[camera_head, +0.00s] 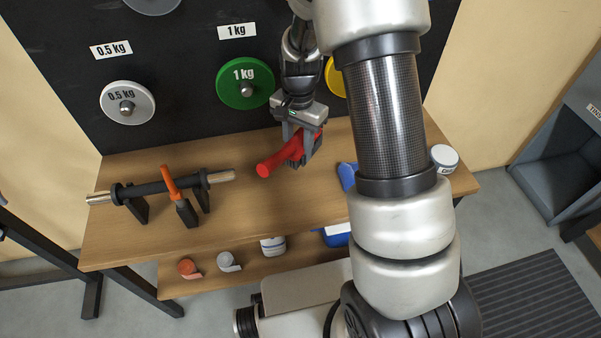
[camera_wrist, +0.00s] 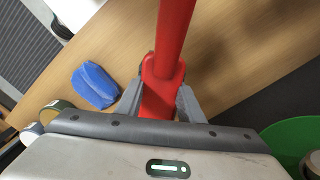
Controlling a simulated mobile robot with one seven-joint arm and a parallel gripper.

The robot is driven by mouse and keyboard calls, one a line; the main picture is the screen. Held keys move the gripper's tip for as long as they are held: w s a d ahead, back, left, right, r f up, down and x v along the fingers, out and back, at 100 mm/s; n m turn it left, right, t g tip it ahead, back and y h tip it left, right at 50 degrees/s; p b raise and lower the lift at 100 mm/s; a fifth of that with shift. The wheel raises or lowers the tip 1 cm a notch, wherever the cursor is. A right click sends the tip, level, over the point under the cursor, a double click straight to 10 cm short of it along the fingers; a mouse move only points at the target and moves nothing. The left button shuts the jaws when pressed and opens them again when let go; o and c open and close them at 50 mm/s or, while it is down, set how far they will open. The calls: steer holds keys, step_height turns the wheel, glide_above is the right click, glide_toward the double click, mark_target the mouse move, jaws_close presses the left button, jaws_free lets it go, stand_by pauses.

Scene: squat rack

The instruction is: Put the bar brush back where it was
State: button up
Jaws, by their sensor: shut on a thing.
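My gripper (camera_head: 301,148) is shut on the red bar brush (camera_head: 275,163), just above the wooden bench top (camera_head: 240,205). In the wrist view the red handle (camera_wrist: 174,35) runs away from the gripper (camera_wrist: 160,102), and its thicker red part sits between the two grey fingers. The far end of the brush is partly hidden by the fingers in the head view; I cannot tell whether the brush touches the bench.
A short bar (camera_head: 150,188) rests on black stands at the left, with an orange-handled tool (camera_head: 181,205) against it. A blue cloth-like item (camera_wrist: 95,86) and a white round container (camera_head: 444,158) are on the right. Weight plates, including a green one (camera_head: 235,84), hang behind.

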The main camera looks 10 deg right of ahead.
mark_target(298, 175)
step_height(298, 175, down, 8)
steer(key=shift+r+b, duration=0.15)
steer(key=shift+b, duration=0.6)
steer(key=shift+f, duration=0.2)
steer(key=o, duration=1)
